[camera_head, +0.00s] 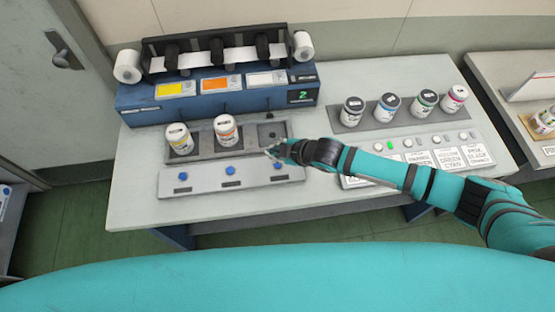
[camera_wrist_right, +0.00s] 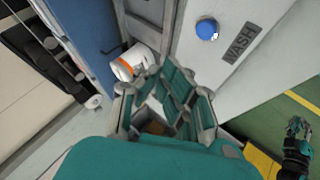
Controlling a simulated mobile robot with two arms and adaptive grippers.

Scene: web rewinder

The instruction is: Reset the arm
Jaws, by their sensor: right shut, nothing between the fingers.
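My right arm reaches in from the right in the head view. Its gripper (camera_head: 274,152) is over the small jar tray, near its right end and just above the button panel. The gripper is shut and empty; its fingers (camera_wrist_right: 168,92) also show in the right wrist view. My left gripper is outside the head view. In the right wrist view, what appears to be my left gripper (camera_wrist_right: 297,128) is small at the right edge, and its jaws are too small to judge.
A jar with an orange label (camera_head: 226,131) and one with a yellow label (camera_head: 179,139) stand in the jar tray (camera_head: 203,145). The panel (camera_head: 207,181) has blue buttons. Several jars stand on a grey tray (camera_head: 345,127) at right. The blue rewinder (camera_head: 131,98) is behind.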

